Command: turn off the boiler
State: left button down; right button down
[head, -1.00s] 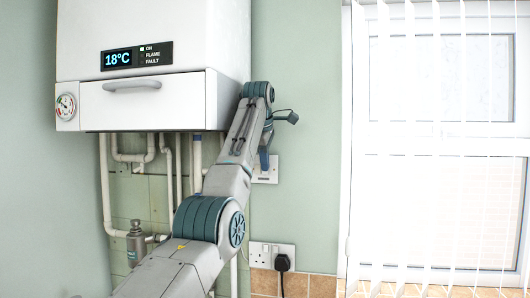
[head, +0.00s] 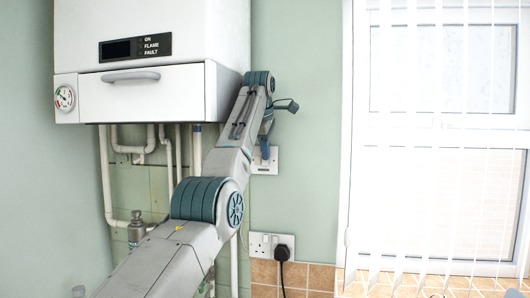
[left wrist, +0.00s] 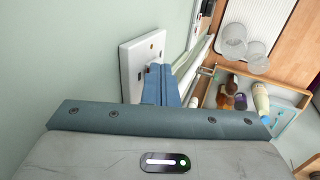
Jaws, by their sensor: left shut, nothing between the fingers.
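The white boiler (head: 150,35) hangs on the wall at the upper left in the head view. Its display (head: 136,47) is dark and no status light beside it is lit. A white switch plate (head: 271,166) is on the wall below the boiler's right side, and also shows in the left wrist view (left wrist: 131,68). My left gripper (head: 265,150) is in front of this plate, partly hiding it. In the left wrist view its blue fingers (left wrist: 157,84) are together, empty, with their tips at the plate; exact contact is unclear.
A double socket (head: 262,244) with a black plug (head: 282,252) is lower on the wall. White pipes (head: 105,180) run below the boiler. A window with blinds (head: 440,150) is at the right. The left wrist view shows glasses (left wrist: 232,42) and a wooden tray (left wrist: 285,92) with bottles below.

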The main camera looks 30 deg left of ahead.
pick_arm(q)
jog(key=shift+s+r, duration=0.1)
jog(key=shift+r, duration=0.65)
jog(key=s+d+r+b, duration=0.2)
jog(key=s+b, duration=0.4)
jog(key=b, duration=0.1)
jog(key=s+d+r+b, duration=0.1)
jog(key=s+r+b, duration=0.1)
jog(key=s+b, duration=0.5)
jog(key=shift+s+d+r, duration=0.25)
jog(key=shift+s+d, duration=0.05)
jog(key=shift+d, duration=0.05)
jog(key=shift+w, duration=0.1)
jog(key=w+a+p, duration=0.2)
jog(key=w+p, duration=0.7)
jog(key=p, duration=0.2)
jog(key=shift+a, duration=0.25)
